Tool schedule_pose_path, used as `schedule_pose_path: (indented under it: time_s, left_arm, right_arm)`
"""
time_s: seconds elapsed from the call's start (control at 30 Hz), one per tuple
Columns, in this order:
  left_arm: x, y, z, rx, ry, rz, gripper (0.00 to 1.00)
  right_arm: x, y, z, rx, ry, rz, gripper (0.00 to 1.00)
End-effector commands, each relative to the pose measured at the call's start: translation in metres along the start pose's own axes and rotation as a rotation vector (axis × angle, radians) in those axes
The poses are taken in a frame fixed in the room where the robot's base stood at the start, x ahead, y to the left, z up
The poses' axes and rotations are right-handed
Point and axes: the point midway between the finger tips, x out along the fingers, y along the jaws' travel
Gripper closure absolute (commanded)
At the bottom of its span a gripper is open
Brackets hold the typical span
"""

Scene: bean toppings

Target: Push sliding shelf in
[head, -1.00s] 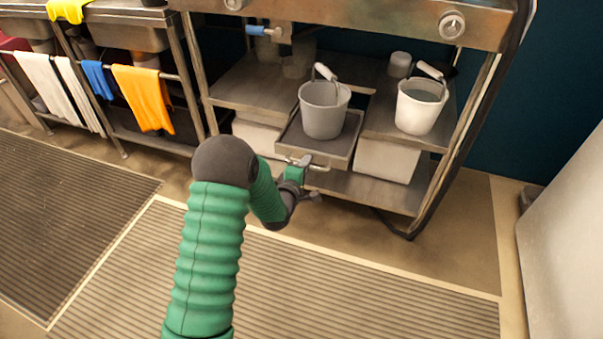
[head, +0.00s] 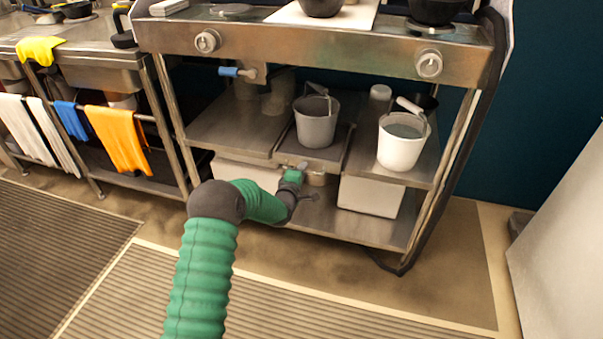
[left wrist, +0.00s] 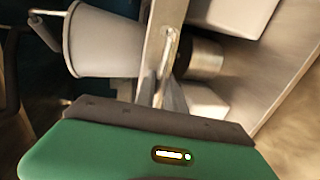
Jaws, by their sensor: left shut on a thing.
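The sliding shelf (head: 312,157) is a grey metal tray in the lower level of the steel cart, between two fixed shelf halves. Its front edge is about flush with theirs. A grey bucket (head: 317,122) stands upright on it and also shows, turned sideways, in the left wrist view (left wrist: 100,42). My left gripper (head: 303,168) is at the shelf's front, shut on its handle. In the left wrist view the metal handle (left wrist: 168,60) runs to the gripper's edge; the fingertips are mostly hidden. My right gripper is not in view.
A white bucket (head: 400,140) stands on the right shelf half (head: 375,173). White bins (head: 370,196) sit on the bottom level. A blue-handled valve (head: 238,72) hangs above the left half. Orange (head: 118,138) and other cloths hang at left. The floor in front is clear.

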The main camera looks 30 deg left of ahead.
Motion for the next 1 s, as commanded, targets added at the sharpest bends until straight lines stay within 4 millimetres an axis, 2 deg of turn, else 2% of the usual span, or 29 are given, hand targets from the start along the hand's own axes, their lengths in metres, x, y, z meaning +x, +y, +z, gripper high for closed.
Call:
schedule_pose_path:
  time_s: [0.33,0.37,0.4,0.77,0.87,1.0]
  left_arm:
    - [0.002,0.000,-0.001,0.000,0.001,0.001,1.00]
    - [0.002,0.000,-0.001,0.000,0.001,0.002,0.82]
    - [0.002,0.000,-0.001,0.000,0.001,0.002,0.77]
    - [0.001,0.004,-0.001,0.000,0.002,0.008,0.77]
    - [-0.008,0.006,-0.001,0.000,0.001,0.007,0.77]
    - [-0.041,0.009,-0.001,-0.001,0.001,0.004,0.77]
  right_arm:
    - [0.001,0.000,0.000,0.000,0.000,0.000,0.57]
    - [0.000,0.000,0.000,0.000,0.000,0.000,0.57]
    - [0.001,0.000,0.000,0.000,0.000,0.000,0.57]
    - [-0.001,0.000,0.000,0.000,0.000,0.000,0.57]
    - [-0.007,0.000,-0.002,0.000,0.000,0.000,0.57]
    - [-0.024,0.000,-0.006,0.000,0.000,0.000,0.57]
